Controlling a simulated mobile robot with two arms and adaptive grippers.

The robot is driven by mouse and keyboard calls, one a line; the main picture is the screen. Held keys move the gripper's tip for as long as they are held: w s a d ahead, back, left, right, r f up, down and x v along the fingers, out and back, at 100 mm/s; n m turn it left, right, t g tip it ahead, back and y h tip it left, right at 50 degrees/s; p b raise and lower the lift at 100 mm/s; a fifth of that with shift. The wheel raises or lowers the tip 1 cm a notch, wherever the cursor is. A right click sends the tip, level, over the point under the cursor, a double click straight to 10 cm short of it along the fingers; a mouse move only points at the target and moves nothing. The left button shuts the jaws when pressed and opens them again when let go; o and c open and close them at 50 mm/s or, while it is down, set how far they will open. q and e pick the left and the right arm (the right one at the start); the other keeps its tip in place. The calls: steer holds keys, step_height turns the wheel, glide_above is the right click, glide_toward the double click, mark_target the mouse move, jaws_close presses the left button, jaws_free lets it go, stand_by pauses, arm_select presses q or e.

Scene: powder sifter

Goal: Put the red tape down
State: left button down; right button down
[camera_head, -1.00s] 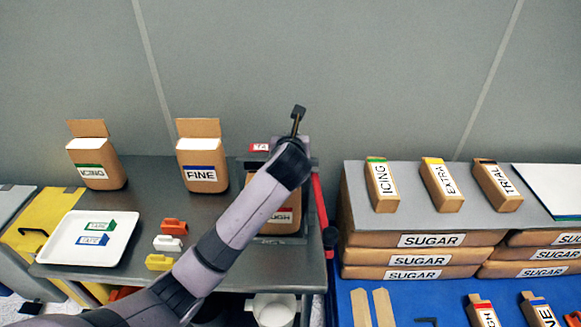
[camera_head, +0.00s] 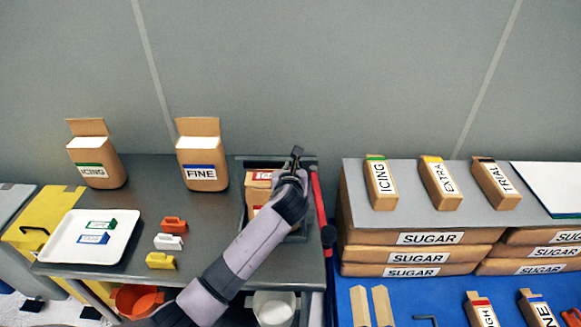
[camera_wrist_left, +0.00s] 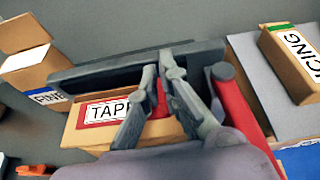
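The red tape (camera_head: 264,175), a small block with a white TAPE label, is just in front of the upper face of a brown box (camera_head: 255,195) in the head view. In the left wrist view the red tape (camera_wrist_left: 107,110) shows beside and between the fingers. My left gripper (camera_head: 296,158) is nearly closed, with a narrow gap between its fingertips, and appears shut on the tape's end; the left finger hides part of the tape. I cannot tell whether the tape touches the box. My right gripper is not in view.
A white tray (camera_head: 62,255) holds green and blue tapes. Orange, white and yellow clips (camera_head: 168,242) lie beside it. ICING and FINE bags (camera_head: 203,165) stand behind. A red bar (camera_head: 318,200) rises right of my gripper. Sugar boxes (camera_head: 425,240) are stacked farther right.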

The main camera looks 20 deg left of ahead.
arm_select(q)
steer(key=c, duration=1.8)
jaws_free()
steer(key=shift+f, duration=0.1)
steer(key=shift+s, duration=0.1)
steer(key=b+v, duration=0.1)
steer(key=v, duration=1.1)
